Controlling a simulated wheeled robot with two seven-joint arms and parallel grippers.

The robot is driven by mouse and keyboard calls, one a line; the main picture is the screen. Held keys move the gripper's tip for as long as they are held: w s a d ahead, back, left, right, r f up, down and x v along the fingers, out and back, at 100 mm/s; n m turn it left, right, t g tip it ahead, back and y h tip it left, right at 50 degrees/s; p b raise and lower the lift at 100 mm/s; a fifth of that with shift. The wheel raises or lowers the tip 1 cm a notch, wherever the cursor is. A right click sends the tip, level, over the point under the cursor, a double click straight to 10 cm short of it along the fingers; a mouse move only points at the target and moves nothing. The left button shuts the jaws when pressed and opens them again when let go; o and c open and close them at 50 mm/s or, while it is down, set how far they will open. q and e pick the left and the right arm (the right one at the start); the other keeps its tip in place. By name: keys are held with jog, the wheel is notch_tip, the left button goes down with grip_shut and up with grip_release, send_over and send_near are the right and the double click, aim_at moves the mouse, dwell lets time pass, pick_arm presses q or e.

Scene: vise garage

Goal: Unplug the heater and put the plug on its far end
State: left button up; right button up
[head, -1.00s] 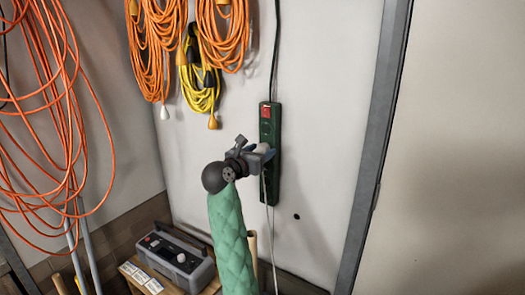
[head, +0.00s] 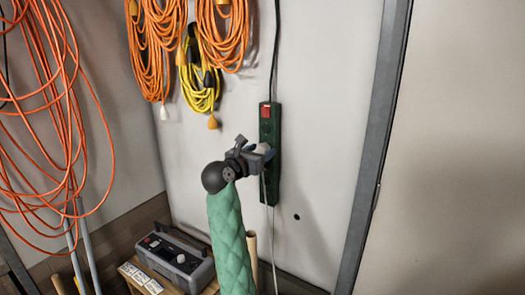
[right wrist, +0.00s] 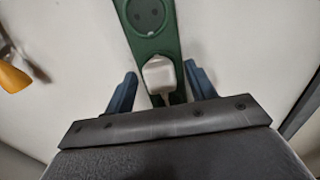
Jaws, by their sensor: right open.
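A green power strip (head: 269,125) with a red switch at its top hangs upright on the wall; it also fills the top middle of the right wrist view (right wrist: 148,40). A white plug (right wrist: 159,75) sits on the strip below an empty round socket (right wrist: 147,14). Its white cord (head: 271,240) hangs down the wall. My right gripper (head: 262,155) is in front of the strip. In the right wrist view its blue fingers (right wrist: 161,87) are open, one on each side of the plug and apart from it. My left gripper is not in view.
Orange cords (head: 50,110) and a yellow cord (head: 201,85) hang to the left. A grey toolbox-like case (head: 175,260) stands low at left. A grey metal post (head: 376,140) runs up the wall to the right. Bare wall lies between strip and post.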

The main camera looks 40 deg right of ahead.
dwell(0.4)
jog(key=shift+c, duration=0.2)
grip_shut()
jog(key=shift+a+f, duration=0.1)
jog(key=shift+b+v, duration=1.1)
jog(key=shift+v, duration=1.8)
